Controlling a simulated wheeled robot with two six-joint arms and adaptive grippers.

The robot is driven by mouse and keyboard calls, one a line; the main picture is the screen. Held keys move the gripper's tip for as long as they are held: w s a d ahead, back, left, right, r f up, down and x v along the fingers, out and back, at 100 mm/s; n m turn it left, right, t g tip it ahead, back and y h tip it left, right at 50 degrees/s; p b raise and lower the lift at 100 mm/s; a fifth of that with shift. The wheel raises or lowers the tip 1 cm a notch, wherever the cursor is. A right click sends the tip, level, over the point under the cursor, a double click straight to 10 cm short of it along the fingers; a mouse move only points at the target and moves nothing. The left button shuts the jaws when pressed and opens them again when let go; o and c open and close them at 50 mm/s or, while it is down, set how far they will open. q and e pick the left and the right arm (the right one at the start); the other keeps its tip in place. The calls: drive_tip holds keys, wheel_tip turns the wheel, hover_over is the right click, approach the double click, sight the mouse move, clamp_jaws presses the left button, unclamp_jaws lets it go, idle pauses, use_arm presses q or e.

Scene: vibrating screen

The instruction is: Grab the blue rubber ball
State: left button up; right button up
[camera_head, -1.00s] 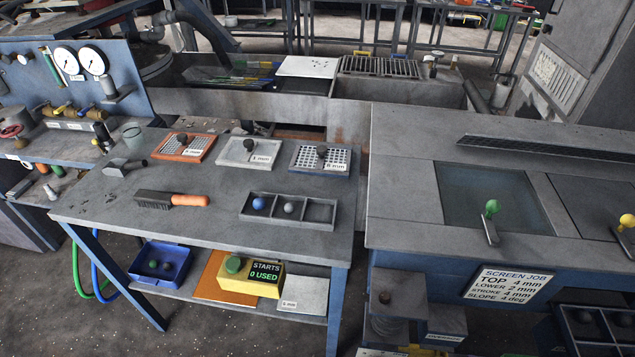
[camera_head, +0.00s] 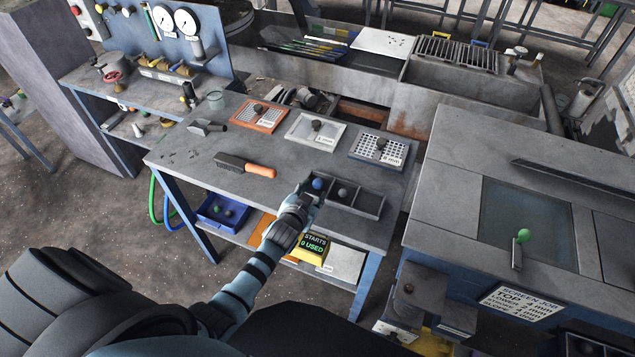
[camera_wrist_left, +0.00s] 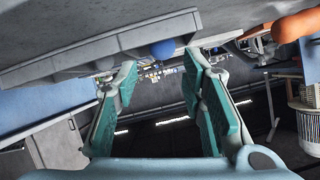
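The blue rubber ball (camera_head: 318,184) sits in the left compartment of a grey divided tray (camera_head: 371,205) on the workbench. A grey ball (camera_head: 343,193) is in the compartment beside it. My left gripper (camera_head: 306,190) is at the tray's left end, just left of the blue ball. In the left wrist view my left gripper (camera_wrist_left: 160,68) is open, its teal fingers apart and empty. The blue ball (camera_wrist_left: 163,50) shows there beyond and between the fingertips, against the grey tray. Whether a finger touches it cannot be told. My right gripper is not in view.
A brush with an orange handle (camera_head: 260,170) lies left of the tray. A blue bin (camera_head: 212,216) and yellow box (camera_head: 309,257) are on the shelf below.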

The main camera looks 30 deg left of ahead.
sight(317, 187)
use_arm(q)
drive_tip(key=shift+w+a+f, duration=0.1)
drive_tip(key=shift+w+f, duration=0.25)
drive_tip(key=shift+w, duration=0.3)
drive_tip(key=b+x, duration=0.2)
drive_tip(key=x, duration=0.2)
drive_tip(key=shift+w+a+f, duration=0.15)
drive_tip(key=shift+w+f, duration=0.05)
drive_tip(key=shift+f, duration=0.2)
drive_tip(key=shift+s, duration=0.1)
drive_tip(key=c, duration=0.6)
